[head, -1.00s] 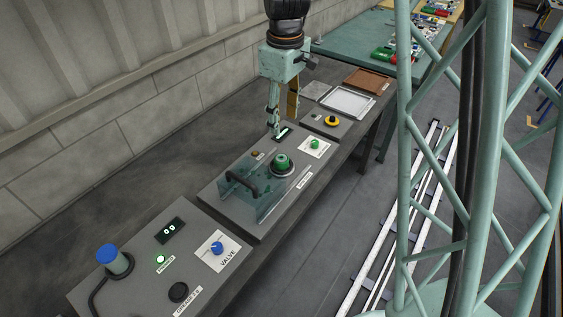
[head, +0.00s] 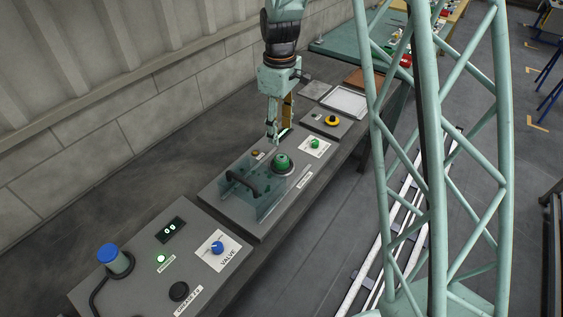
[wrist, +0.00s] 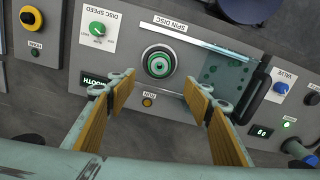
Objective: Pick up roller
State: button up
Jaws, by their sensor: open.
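My gripper (head: 279,137) is open and empty, pointing down over the middle panel. In the wrist view my gripper (wrist: 160,90) has its two fingers spread at either side of the lower middle, with nothing between them. A round green-centred part (wrist: 159,64) sits in a pale ring on the spin disc panel, beyond the fingertips. It also shows in the head view as a green dome (head: 283,162). I cannot tell whether this is the roller. No other thing is clearly a roller.
A clear guard with a dark handle (head: 241,182) stands beside the green part. A blue-topped cylinder (head: 111,256) and a valve knob (head: 217,247) are on the near panel.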

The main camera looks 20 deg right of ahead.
aim_at(281, 157)
jog(key=shift+f, duration=0.15)
jog(key=shift+f+b, duration=0.45)
jog(key=shift+f, duration=3.7)
jog(key=shift+f, duration=0.15)
jog(key=shift+d+f+b, duration=0.15)
jog(key=shift+f+b, duration=0.2)
jog(key=shift+f, duration=2.1)
jog(key=shift+c, duration=0.6)
jog(key=c, duration=0.9)
jog(key=shift+c, duration=0.2)
jog(key=shift+r, duration=0.15)
jog(key=shift+r+p, duration=0.6)
jog(key=shift+r, duration=4.25)
